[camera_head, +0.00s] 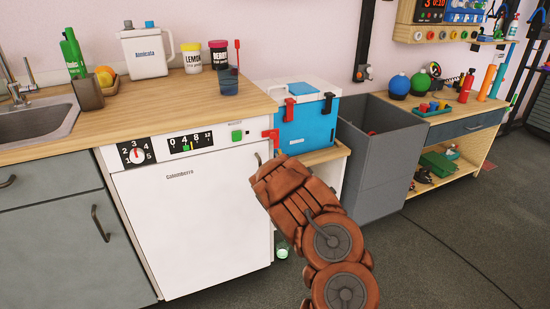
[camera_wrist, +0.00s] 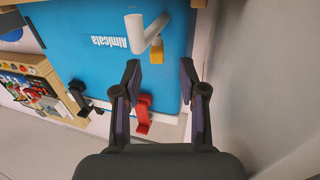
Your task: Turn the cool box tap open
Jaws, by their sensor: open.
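The cool box (camera_head: 318,126) is blue with a white lid and stands right of the white dishwasher in the head view. Its blue side (camera_wrist: 85,28), with upside-down lettering, fills much of the wrist view. The tap (camera_wrist: 136,34) is a white spout on that side with a small yellow-orange part (camera_wrist: 156,52) beside it. My gripper (camera_wrist: 160,76) is open and empty, its two dark fingers pointing at the box side, with the tap just beyond and between the fingertips in the picture. I see no contact.
A red latch (camera_wrist: 143,112) and a black latch (camera_wrist: 79,98) sit near the fingers. A grey bin (camera_head: 378,160) stands right of the box, the dishwasher (camera_head: 195,225) left. A wooden counter (camera_head: 150,105) holds a jug and jars. Open floor lies at front right.

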